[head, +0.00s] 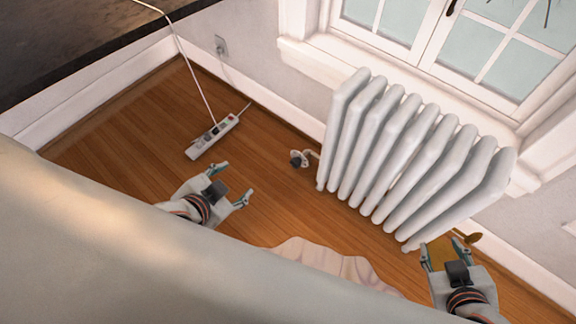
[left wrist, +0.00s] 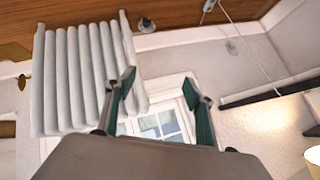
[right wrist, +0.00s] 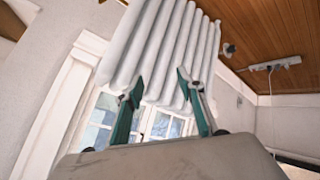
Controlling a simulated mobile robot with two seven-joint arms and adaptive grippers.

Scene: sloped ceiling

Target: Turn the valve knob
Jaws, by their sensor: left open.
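The dark valve knob (head: 298,158) sits low at the left end of the white radiator (head: 400,150), just above the wood floor. It shows small in the left wrist view (left wrist: 147,24) and in the right wrist view (right wrist: 229,50). My left gripper (head: 233,181) is open and empty, to the left of and nearer than the knob, apart from it. My right gripper (head: 441,248) is open with nothing seen between its fingers, near the radiator's right end, far from the knob.
A power strip (head: 215,136) with a cord lies on the floor at left, below a wall outlet (head: 221,46). A brass fitting (head: 468,238) is by the radiator's right end. A large pale surface (head: 120,250) and pinkish cloth (head: 330,262) fill the foreground. Bare floor separates left gripper and knob.

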